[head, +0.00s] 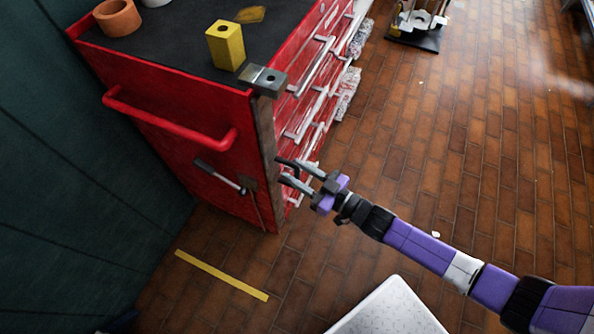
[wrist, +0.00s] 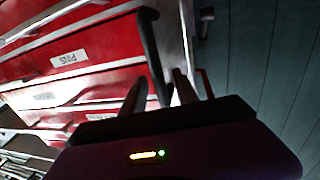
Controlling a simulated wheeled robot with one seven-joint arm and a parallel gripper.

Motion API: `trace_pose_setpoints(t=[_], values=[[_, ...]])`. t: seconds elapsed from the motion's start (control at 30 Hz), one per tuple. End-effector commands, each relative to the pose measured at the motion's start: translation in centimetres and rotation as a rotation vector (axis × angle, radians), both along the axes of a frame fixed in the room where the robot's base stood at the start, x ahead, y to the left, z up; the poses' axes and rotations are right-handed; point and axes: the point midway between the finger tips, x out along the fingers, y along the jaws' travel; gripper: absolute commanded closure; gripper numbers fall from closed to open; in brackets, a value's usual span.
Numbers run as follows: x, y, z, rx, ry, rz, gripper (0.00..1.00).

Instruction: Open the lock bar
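A tall grey-brown bar, which looks like the lock bar (head: 266,140), runs down the front corner of the red tool cabinet (head: 180,110). In the wrist view a pale upright strip (wrist: 188,35) shows at the cabinet's edge, with a dark bar (wrist: 153,48) left of it in front of the drawers. My gripper (head: 281,170) is beside the lower half of the corner bar, on its drawer side. Its fingers are apart. In the wrist view the dark bar's lower end lies between my gripper's fingers (wrist: 160,86); I cannot tell whether they touch it.
A yellow block (head: 225,45), a grey metal block (head: 263,80) and a clay-coloured ring (head: 117,17) sit on top. The brick floor (head: 440,170) to the right is largely clear.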

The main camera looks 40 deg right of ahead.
Motion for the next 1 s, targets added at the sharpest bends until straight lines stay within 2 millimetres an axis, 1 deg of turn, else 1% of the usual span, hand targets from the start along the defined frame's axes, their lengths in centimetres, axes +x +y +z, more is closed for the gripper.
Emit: trace_pose_setpoints(t=[0.17,0.2,0.27,0.3,0.33,0.37,1.0], values=[[0.00,0.01,0.00,0.000,0.000,0.000,0.64],[-0.01,0.01,0.00,0.000,0.000,0.000,0.72],[-0.01,0.01,0.00,0.000,0.000,0.000,0.84],[-0.01,0.01,0.00,0.000,0.000,0.000,0.92],[-0.02,0.02,0.00,0.000,0.000,0.000,0.98],[-0.02,0.00,0.00,0.000,0.000,0.000,1.00],[-0.03,-0.01,0.01,0.000,0.000,0.000,1.00]])
